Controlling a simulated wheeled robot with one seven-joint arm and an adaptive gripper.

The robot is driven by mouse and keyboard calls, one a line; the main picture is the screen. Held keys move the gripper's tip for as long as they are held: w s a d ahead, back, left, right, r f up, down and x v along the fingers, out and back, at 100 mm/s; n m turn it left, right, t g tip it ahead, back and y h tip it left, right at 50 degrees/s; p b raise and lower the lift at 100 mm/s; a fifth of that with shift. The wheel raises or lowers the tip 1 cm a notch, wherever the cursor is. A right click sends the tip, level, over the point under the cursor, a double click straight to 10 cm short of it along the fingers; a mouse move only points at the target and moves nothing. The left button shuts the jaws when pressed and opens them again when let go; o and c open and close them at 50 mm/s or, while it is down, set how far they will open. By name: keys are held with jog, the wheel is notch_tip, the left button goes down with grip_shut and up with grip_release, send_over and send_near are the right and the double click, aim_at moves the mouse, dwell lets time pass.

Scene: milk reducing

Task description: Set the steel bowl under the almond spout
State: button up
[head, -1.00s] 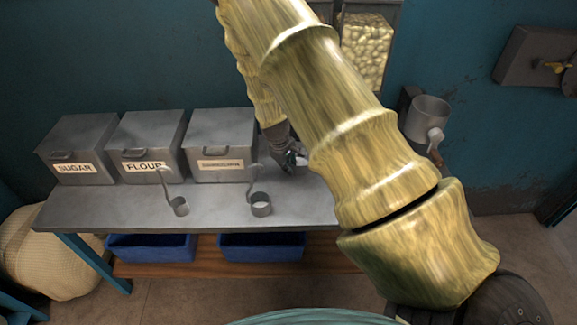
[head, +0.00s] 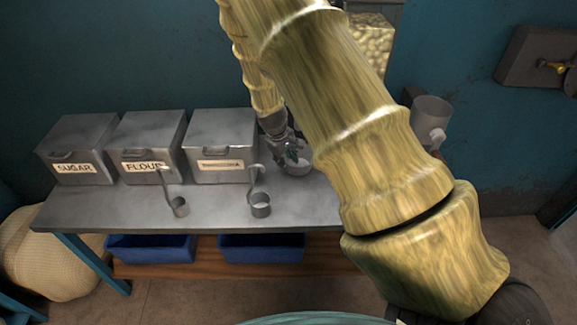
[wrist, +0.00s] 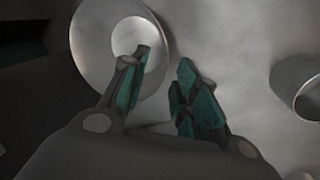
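The steel bowl (head: 299,168) sits on the grey table, right of the bins and partly hidden behind my arm in the head view. It also shows in the wrist view (wrist: 90,62) at upper left. My gripper (head: 290,158) is at the bowl. In the wrist view my gripper (wrist: 163,57) is open, with the left finger over the bowl's inside and the right finger outside its rim. A gap shows between the fingertips. The almond container (head: 371,45) is on the wall at the top, filled with pale almonds. Its spout is hidden behind my arm.
Sugar bin (head: 77,150), flour bin (head: 147,147) and a third bin (head: 219,147) line the table's back. A metal cup (head: 430,113) is on the wall at right. The table's front left (head: 110,210) is clear.

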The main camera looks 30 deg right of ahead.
jog(key=b+v, duration=0.1)
jog(key=v, duration=0.6)
jog(key=shift+r, duration=0.2)
